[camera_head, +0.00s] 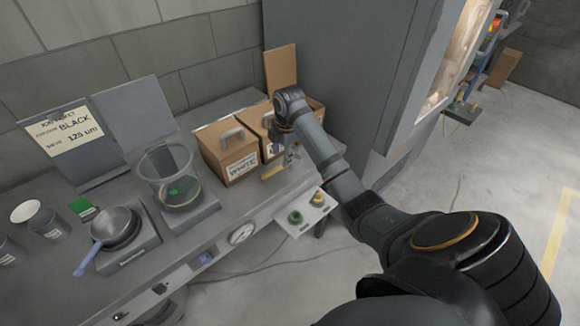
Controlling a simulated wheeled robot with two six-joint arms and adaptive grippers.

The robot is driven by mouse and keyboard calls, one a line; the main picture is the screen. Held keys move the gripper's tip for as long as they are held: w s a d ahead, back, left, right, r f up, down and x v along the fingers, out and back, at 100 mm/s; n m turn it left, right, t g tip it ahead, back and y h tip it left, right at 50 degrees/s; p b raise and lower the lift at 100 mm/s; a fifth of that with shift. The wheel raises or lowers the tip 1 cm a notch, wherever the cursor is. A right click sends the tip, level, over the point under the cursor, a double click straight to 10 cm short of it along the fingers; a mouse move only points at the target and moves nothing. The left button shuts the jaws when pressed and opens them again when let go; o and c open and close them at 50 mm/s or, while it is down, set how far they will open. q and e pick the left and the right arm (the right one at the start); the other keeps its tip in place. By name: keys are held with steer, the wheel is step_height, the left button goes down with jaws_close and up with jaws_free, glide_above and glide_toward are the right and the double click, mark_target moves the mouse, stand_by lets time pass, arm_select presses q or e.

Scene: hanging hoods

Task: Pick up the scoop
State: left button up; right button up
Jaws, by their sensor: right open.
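My right gripper (291,158) is open and points down at the front of the cardboard boxes, near the bench's front edge. A short tan, handle-like piece (272,173) lies just left of its fingertips; it may be part of the scoop, but its shape is too small to tell. I see no contact clearly. A round metal pan-like vessel (115,226) with a blue handle sits on a scale at the left, far from the gripper. My left gripper is not in view.
A cardboard box labelled WHITE (240,168) stands behind the tan piece, with another box beside it. A clear container (165,166) stands on a scale. A button panel (306,213) juts from the bench front. A grey cabinet rises at the right.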

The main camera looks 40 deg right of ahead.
steer(key=r+n, duration=0.1)
steer(key=r, duration=0.1)
glide_above(280, 166)
steer(key=s, duration=0.1)
steer(key=f, duration=0.5)
steer(key=shift+s+a+f, duration=0.2)
steer(key=shift+a+f, duration=0.05)
steer(key=shift+a, duration=0.1)
steer(key=shift+w+d+f+p, duration=0.1)
steer(key=shift+w+f+p, duration=0.1)
steer(key=shift+f, duration=0.7)
steer(key=shift+w+d+f+p, duration=0.15)
steer(key=shift+f+p, duration=0.05)
steer(key=shift+f, duration=0.65)
steer(key=shift+w+d+f+p, duration=0.1)
steer(key=shift+w+f+p, duration=0.1)
steer(key=shift+f, duration=0.7)
steer(key=shift+c, duration=0.4)
jaws_close()
